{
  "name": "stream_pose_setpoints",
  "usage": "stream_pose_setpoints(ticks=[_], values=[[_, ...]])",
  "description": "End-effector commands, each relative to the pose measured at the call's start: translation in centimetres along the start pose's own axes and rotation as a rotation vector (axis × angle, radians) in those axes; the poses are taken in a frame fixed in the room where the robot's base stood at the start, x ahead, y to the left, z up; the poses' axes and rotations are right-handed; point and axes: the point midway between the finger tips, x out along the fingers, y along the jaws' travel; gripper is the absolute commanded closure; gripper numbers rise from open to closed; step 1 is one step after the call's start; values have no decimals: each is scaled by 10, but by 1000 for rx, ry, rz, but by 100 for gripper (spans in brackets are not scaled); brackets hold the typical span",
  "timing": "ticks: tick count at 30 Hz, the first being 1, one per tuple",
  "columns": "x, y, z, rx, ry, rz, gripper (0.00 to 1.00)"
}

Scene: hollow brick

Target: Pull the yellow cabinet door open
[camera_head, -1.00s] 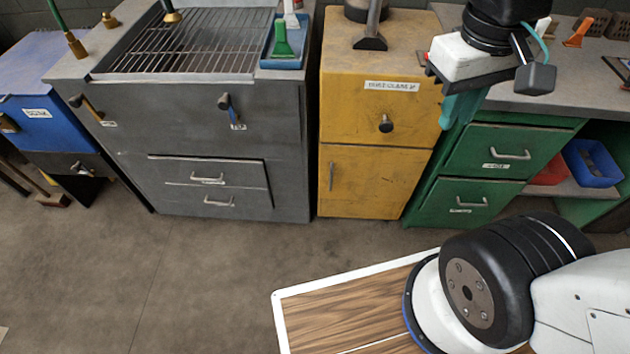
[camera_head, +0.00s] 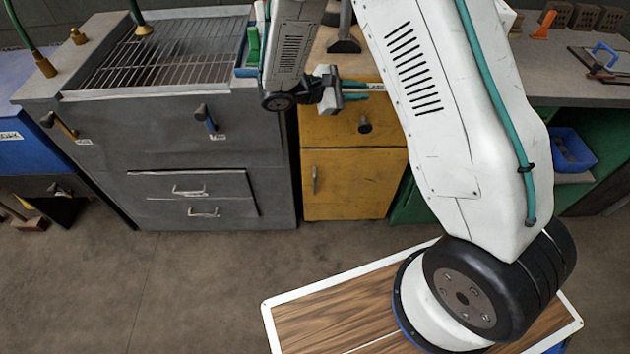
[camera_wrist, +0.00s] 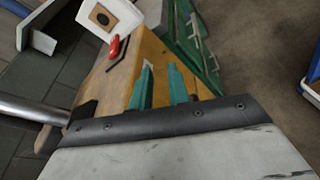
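The yellow cabinet (camera_head: 318,130) stands in the middle of the head view. Its lower door (camera_head: 352,185) is shut and has a vertical handle (camera_head: 315,180) near its left edge. A drawer front with a dark round knob (camera_head: 365,124) is above the door. My gripper (camera_head: 374,91) is open and empty, with its teal fingers pointing right. In the head view it overlaps the cabinet's upper front, above the door handle and apart from it. In the wrist view, the fingers (camera_wrist: 160,68) are spread with yellow cabinet surface (camera_wrist: 120,85) behind them; I cannot make out the handle there.
A grey grill cabinet (camera_head: 190,145) stands left of the yellow one. A green cabinet (camera_head: 410,205) on the right is mostly hidden by my arm. A blue bin (camera_head: 570,150) sits on a shelf at far right. The floor (camera_head: 180,285) in front is clear.

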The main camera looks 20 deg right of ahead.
Motion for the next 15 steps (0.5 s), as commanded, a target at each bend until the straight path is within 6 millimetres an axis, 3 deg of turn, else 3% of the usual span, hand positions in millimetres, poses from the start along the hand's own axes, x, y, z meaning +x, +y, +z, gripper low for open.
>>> stream_pose_setpoints(ticks=[1,6,11,15], values=[[-1,-4,-29,-51,-17,62,82],[-4,-19,-115,-193,-51,287,82],[-8,-45,-185,-299,-59,467,82],[-9,-79,-242,-390,-53,621,82]])
